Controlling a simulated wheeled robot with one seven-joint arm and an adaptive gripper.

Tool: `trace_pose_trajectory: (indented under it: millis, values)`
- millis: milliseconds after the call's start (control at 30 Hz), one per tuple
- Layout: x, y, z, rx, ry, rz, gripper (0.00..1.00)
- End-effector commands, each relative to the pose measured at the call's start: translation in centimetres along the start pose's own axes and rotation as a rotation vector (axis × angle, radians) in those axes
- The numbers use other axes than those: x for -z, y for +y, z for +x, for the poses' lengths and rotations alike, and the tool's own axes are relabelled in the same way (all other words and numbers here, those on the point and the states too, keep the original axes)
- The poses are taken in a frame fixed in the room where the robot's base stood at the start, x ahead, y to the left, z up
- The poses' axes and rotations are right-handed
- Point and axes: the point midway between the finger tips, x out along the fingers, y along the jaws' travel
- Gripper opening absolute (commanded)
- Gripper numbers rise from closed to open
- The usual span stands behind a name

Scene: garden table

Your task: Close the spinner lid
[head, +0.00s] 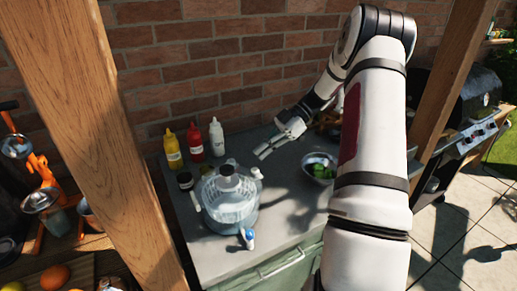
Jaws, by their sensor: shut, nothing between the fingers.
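The salad spinner (231,215) stands on the grey counter, a clear bowl with a pale basket inside. Its clear lid (212,183) with a dark knob (228,171) is on top of the bowl. I cannot tell whether the lid is fully seated. White parts stick out at its left and right sides, and a white and blue part (248,236) is at its front. My gripper (263,153) is shut and empty, above the counter behind and to the right of the spinner, apart from it.
Yellow (172,151), red (195,143) and white (216,137) bottles and a dark jar (185,181) stand behind and left of the spinner. A bowl of greens (320,168) is to its right. A wooden post (115,130) rises at left. The counter's front right is clear.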

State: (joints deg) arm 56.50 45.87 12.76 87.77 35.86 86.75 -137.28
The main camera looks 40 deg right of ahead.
Motion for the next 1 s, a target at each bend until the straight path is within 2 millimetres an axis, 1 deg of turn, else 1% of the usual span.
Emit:
trace_pose_trajectory:
  millis: [33,100,300,500,600,800,1000]
  values:
    - [1.3,0.1,-0.1,0.001,-0.001,-0.004,0.00]
    - [0.2,0.5,-1.1,-0.004,-0.001,0.000,0.00]
    - [-1.2,0.6,-4.3,-0.004,0.000,0.000,0.00]
    - [-2.4,0.6,-7.4,-0.002,0.000,0.000,0.00]
    - [-2.7,0.5,-8.4,-0.001,0.001,-0.001,0.00]
    - [-2.9,0.4,-9.2,0.001,0.000,0.000,0.00]
    - [-2.9,0.4,-9.2,0.001,0.001,0.000,0.00]
